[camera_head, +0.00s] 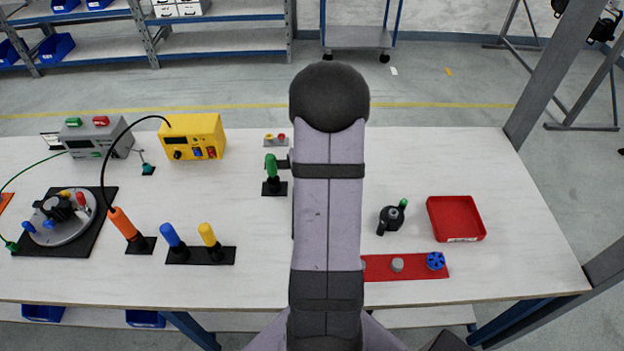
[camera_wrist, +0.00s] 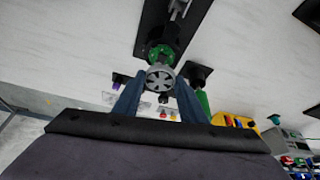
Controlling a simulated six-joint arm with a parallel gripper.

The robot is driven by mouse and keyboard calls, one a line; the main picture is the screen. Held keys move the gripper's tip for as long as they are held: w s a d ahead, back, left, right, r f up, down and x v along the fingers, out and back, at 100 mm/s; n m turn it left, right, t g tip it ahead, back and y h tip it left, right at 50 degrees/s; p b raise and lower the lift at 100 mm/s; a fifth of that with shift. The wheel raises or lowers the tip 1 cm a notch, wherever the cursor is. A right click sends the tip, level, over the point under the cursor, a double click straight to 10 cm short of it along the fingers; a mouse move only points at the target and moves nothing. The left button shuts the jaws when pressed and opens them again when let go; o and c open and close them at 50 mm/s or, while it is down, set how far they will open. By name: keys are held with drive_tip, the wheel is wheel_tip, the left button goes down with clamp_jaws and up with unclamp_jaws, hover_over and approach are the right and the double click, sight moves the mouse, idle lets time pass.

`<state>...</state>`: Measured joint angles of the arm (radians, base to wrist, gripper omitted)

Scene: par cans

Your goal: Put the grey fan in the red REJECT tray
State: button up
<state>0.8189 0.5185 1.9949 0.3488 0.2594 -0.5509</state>
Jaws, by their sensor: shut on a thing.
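The grey fan (camera_wrist: 160,76) shows in the wrist view between the two blue fingers of my gripper (camera_wrist: 159,82). My gripper is shut on it. A green and black part (camera_wrist: 160,48) appears right behind the fan; I cannot tell whether they touch. In the head view my own arm hides the gripper and the fan. The red tray (camera_head: 455,217) lies empty at the right of the table, apart from my gripper. The tray is not seen in the wrist view.
A red strip (camera_head: 405,268) with a blue fan (camera_head: 436,261) and a grey round part (camera_head: 397,265) lies in front of the tray. A black device with a green tip (camera_head: 391,217) stands left of the tray. Upright tools and a yellow box (camera_head: 192,137) fill the left side.

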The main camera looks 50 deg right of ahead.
wheel_tip(320, 180, up, 6)
drive_tip(key=shift+f+b, duration=0.25)
drive_tip(key=shift+b, duration=0.1)
drive_tip(key=shift+r, duration=0.15)
drive_tip(key=shift+r+p, duration=1.2)
drive_tip(key=shift+r, duration=0.2)
drive_tip(key=shift+f, duration=0.1)
